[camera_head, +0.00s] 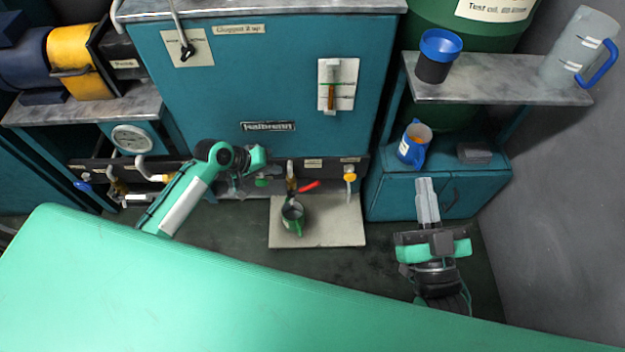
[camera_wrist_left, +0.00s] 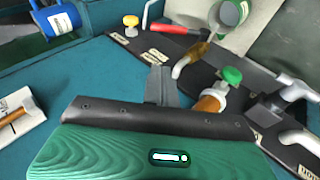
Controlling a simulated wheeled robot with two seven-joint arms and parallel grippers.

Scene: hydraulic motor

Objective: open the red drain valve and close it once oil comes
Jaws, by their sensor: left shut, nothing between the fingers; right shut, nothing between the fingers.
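The red valve handle (camera_head: 308,187) sticks out sideways to the right from a brass tap on the dark strip under the teal tank. It also shows in the left wrist view (camera_wrist_left: 178,28). A green mug (camera_head: 298,228) stands below the tap on a pale mat (camera_head: 345,226); its rim shows in the wrist view (camera_wrist_left: 231,14). No oil stream is visible. My left gripper (camera_head: 240,188) is shut and empty, left of the red handle and close to a green-knobbed valve (camera_wrist_left: 232,76). My right gripper (camera_head: 427,186) is shut and empty, in front of the right cabinet.
A yellow-knobbed valve (camera_head: 349,175) sits right of the red handle. A blue jug (camera_head: 413,146) stands on the right cabinet (camera_head: 395,198). A blue-rimmed cup (camera_head: 440,55) and clear jug (camera_head: 578,50) stand on the shelf above. The floor between mat and right gripper is clear.

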